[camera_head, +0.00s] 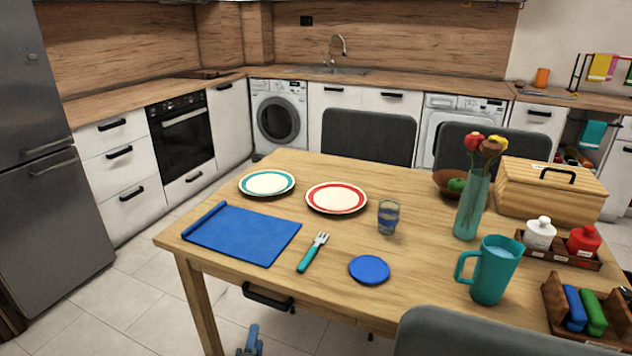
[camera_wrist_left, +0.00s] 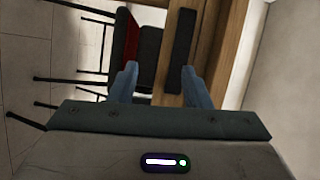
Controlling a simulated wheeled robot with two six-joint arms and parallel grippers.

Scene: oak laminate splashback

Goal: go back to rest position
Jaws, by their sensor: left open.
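My left gripper (camera_head: 251,340) shows at the bottom edge of the head view, low in front of the table and below its top. In the left wrist view its two blue fingers (camera_wrist_left: 160,84) are apart with nothing between them. My right gripper is in neither view. The wooden table (camera_head: 330,262) holds a blue mat (camera_head: 242,234), a fork with a teal handle (camera_head: 313,252), a blue coaster (camera_head: 369,270), two plates (camera_head: 336,198) and a glass (camera_head: 388,217).
A teal pitcher (camera_head: 491,272), a vase (camera_head: 471,205) and a wooden bread box (camera_head: 548,190) stand on the table's right side. A grey chair (camera_head: 490,334) is at the near right. The floor (camera_head: 125,300) left of the table is clear.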

